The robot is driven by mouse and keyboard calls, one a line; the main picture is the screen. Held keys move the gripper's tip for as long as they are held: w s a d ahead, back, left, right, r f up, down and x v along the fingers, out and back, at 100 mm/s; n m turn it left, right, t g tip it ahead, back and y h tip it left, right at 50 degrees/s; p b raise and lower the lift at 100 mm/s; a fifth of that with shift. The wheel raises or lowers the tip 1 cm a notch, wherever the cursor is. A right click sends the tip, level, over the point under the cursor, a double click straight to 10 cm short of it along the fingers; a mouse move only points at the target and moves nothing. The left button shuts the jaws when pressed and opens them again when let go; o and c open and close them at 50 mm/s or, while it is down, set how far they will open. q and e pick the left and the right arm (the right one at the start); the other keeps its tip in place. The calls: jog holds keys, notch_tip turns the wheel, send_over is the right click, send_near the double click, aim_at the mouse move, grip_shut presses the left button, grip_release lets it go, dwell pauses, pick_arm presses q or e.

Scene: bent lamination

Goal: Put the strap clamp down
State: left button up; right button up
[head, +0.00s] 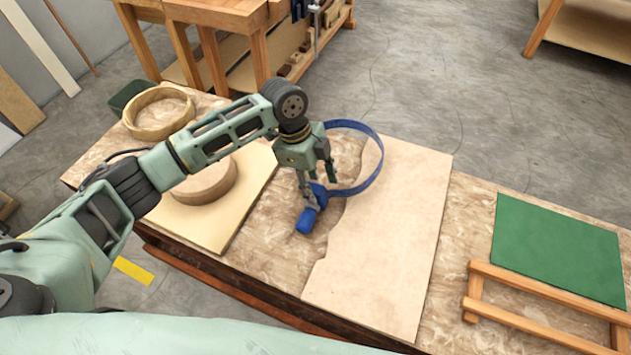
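The strap clamp has a blue handle and body (308,218) and a wide blue strap loop (378,160) that curves out to the right. My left gripper (317,184) comes in from the left and points down at the clamp. Its fingers sit on either side of the blue body and appear closed on it, partly hiding it. The loop's near side passes behind the fingers. The clamp is over the worktable (270,240), near the left edge of a pale board (385,240). Whether it touches the surface is unclear. My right gripper is not in view.
A round wooden ring (160,112) and a second round wooden form (207,184) on a light panel (225,215) are at the left. A green mat (558,245) and a wooden frame (535,280) lie at the right. The pale board is mostly bare.

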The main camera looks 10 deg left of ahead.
pick_arm(q)
jog(key=shift+r, duration=0.55)
jog(key=b+v, duration=0.2)
jog(key=v, duration=0.9)
jog(key=shift+a+r+b, duration=0.2)
jog(key=shift+r+b, duration=0.1)
jog(key=shift+r, duration=0.1)
